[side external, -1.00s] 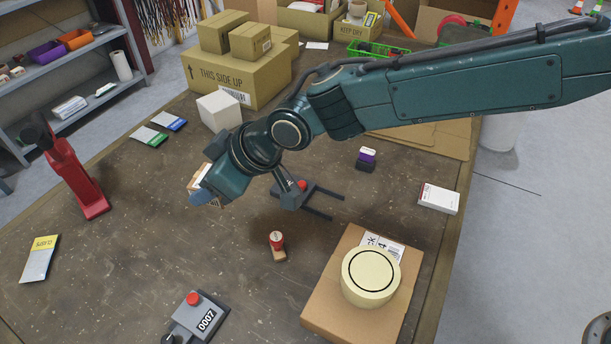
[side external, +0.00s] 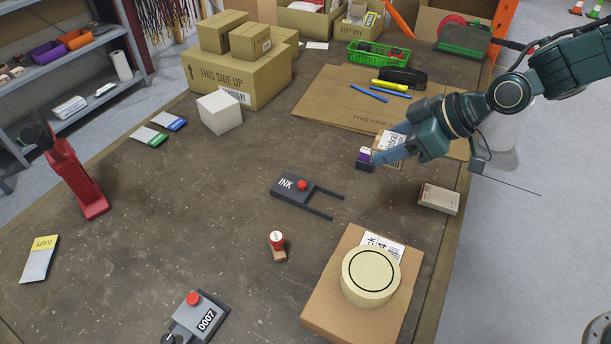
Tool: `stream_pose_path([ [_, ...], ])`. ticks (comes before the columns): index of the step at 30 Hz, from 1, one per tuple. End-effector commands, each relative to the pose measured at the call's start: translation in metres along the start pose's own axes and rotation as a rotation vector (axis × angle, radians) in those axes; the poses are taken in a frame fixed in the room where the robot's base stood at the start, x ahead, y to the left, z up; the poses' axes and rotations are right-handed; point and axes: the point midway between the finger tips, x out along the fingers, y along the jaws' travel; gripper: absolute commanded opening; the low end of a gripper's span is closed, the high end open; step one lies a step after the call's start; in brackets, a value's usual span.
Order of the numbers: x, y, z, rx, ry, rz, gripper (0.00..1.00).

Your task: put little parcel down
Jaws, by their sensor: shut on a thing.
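The little parcel (side external: 390,140) is a small brown box with a white label, at the right of the table in the side external view. My gripper (side external: 388,152) is shut on it, reaching in from the right. The blue fingers cover part of the parcel. It shows just behind and beside a small purple and black block (side external: 365,160), near the front edge of the flat cardboard. I cannot tell whether the parcel touches the table or the cardboard.
Flat cardboard (side external: 330,100) with pens and a black stapler (side external: 403,78) lies behind. A small white box (side external: 438,198) is to the right. A larger carton (side external: 325,290) with a tape roll (side external: 370,276) stands in front.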

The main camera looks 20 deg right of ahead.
Motion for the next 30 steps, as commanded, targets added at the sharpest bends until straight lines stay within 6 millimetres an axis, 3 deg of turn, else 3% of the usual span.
stream_pose_path([
  [6,-0.033,0.009,0.033,0.036,0.012,0.023,0.29],
  [12,-0.045,0.01,0.045,0.048,0.018,0.033,0.29],
  [22,-0.043,0.01,0.05,0.051,0.018,0.032,0.29],
  [30,-0.022,0.009,0.071,0.053,0.015,0.031,0.29],
])
